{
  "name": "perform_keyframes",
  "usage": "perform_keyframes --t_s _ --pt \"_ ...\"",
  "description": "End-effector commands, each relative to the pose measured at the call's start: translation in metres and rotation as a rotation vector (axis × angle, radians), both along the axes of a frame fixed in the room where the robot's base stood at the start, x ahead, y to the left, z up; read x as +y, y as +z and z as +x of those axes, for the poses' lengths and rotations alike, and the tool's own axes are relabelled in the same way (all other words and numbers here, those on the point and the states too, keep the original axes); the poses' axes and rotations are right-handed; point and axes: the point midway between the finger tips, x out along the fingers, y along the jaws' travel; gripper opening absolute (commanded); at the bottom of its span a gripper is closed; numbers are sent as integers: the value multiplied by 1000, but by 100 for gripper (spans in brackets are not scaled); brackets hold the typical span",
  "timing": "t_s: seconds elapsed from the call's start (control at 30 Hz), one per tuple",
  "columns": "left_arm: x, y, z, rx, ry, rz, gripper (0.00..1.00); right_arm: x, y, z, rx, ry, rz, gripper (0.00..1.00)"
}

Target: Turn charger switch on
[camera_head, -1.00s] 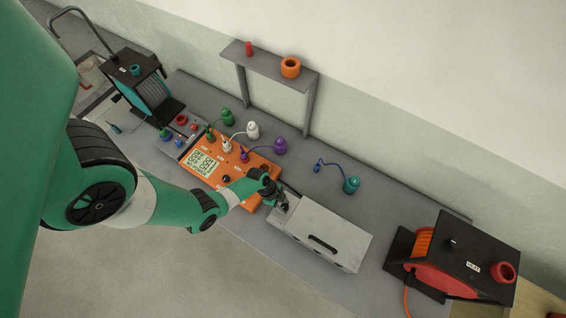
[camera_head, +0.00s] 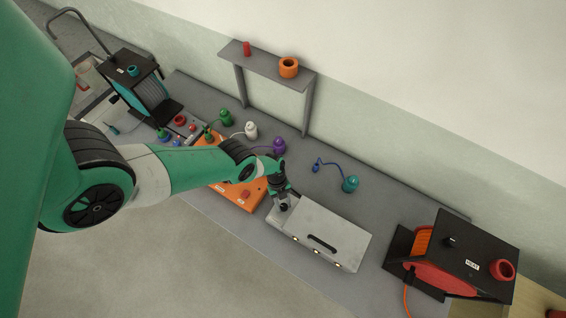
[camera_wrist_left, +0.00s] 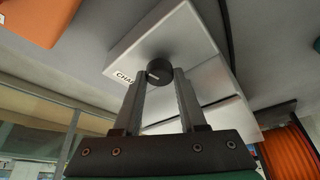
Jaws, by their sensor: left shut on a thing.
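The charger (camera_head: 330,228) is a light grey metal box with a black handle on top, on the grey bench. Small lights (camera_head: 317,251) glow along its front lower edge. Its switch is a round black knob (camera_wrist_left: 159,71) with a white mark, next to a partly hidden label that starts "CHA" (camera_wrist_left: 124,76). My left gripper (camera_head: 284,205) is at the left end of the charger. In the left wrist view its fingers (camera_wrist_left: 160,84) are shut on the knob. My right gripper is in no view.
An orange meter (camera_head: 240,194), partly hidden by my left arm, lies left of the charger. A red reel under a black stand (camera_head: 468,258) is at the right. A shelf (camera_head: 268,66) stands behind. A teal plug (camera_head: 350,184) lies on clear bench.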

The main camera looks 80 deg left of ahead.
Motion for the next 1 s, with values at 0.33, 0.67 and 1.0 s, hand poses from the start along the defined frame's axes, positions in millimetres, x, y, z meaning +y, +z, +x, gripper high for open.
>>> perform_keyframes --t_s 0.33,0.67,1.0 --pt "0 -1 1 1 -125 0 0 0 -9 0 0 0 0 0" --pt "0 0 2 0 -173 0 0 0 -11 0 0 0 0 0" --pt "0 1 2 0 -178 -1 0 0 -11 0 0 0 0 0"
